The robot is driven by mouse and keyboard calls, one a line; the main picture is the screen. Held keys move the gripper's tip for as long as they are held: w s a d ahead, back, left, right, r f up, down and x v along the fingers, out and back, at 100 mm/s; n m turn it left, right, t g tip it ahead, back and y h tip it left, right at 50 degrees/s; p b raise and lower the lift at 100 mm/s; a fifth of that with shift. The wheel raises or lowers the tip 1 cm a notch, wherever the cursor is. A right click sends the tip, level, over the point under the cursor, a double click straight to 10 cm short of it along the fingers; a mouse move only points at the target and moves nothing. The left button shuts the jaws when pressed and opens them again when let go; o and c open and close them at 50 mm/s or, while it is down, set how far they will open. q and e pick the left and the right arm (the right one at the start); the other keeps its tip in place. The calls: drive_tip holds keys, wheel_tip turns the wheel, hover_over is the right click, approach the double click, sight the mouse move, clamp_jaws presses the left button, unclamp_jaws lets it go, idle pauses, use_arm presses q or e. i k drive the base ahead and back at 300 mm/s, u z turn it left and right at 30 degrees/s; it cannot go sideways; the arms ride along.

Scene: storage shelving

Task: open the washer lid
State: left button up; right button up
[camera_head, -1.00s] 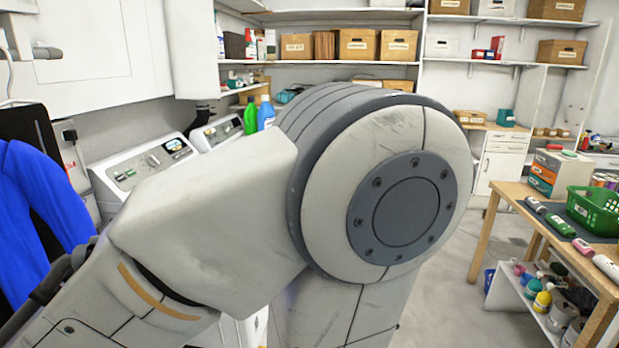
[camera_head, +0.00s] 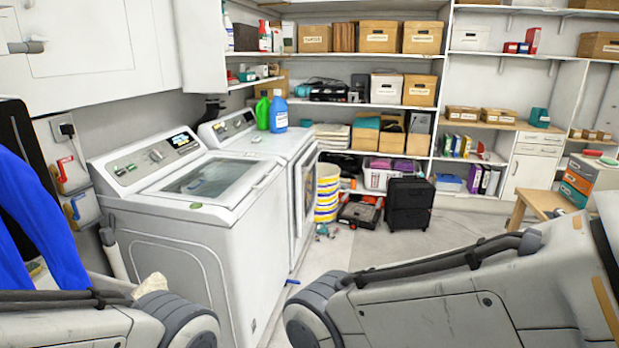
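The white top-loading washer (camera_head: 185,250) stands left of centre in the head view. Its lid (camera_head: 208,182), with a dark glass window, lies flat and closed on top. The control panel (camera_head: 157,155) with knobs and a small display rises at its back left. One of my arms shows at the bottom left and the other at the bottom right, both in front of the washer. Only arm links show. Neither gripper is in the picture.
A second white machine (camera_head: 272,150) with a front door stands beyond the washer, with a green bottle (camera_head: 263,112) and a blue bottle (camera_head: 279,112) on top. Blue cloth (camera_head: 28,215) hangs at the left. A black case (camera_head: 409,203) stands on the floor. Open floor (camera_head: 400,245) lies right of the machines.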

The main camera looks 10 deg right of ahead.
sight(228, 199)
drive_tip(key=z, duration=0.5)
drive_tip(key=i, duration=0.75)
drive_tip(key=z, duration=0.5)
drive_tip(key=i, duration=0.75)
drive_tip(key=u, duration=0.7)
drive_tip(key=i, duration=0.9)
drive_tip(key=u, duration=0.7)
